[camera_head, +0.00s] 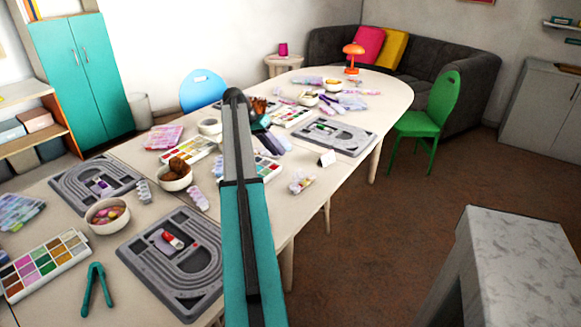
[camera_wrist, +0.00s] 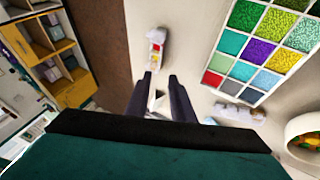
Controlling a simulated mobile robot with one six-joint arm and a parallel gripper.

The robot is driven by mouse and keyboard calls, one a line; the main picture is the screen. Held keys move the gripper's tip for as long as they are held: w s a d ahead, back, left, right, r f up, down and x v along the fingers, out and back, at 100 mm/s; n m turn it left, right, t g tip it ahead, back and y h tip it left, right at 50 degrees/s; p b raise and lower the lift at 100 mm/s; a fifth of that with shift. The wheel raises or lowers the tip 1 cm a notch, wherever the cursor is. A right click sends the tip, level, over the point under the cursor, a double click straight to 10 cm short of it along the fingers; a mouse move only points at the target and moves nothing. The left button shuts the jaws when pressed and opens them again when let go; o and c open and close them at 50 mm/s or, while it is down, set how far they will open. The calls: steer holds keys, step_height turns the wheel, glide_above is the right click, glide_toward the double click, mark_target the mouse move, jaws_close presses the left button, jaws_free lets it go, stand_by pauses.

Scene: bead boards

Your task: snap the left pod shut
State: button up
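A small pale pod with red and yellow contents (camera_wrist: 156,46) lies on the table ahead of my fingertips in the wrist view. A small pod with coloured contents (camera_head: 300,181) lies near the table's front edge in the head view. I cannot tell how its lid stands. Pale segmented pods (camera_head: 197,198) and (camera_head: 143,190) lie further left, and one shows in the wrist view (camera_wrist: 240,113). My gripper (camera_wrist: 160,77) is open, with nothing held between its tips. In the head view my arm partly hides the table, and its dark gripper (camera_head: 274,141) is above it.
A bead tray (camera_wrist: 248,60) lies right of my fingers, with a bowl (camera_wrist: 305,142) nearby. Grey bead boards (camera_head: 190,282) and (camera_head: 340,148) lie on the table. A green chair (camera_head: 428,115) stands beyond. Table around the pod is mostly bare.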

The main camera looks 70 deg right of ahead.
mark_target(295, 173)
steer(key=p+x, duration=0.1)
steer(key=x, duration=0.9)
steer(key=shift+s+f, duration=0.1)
steer(key=shift+s, duration=0.05)
jaws_close()
steer(key=shift+d, duration=0.25)
steer(key=shift+a, duration=0.3)
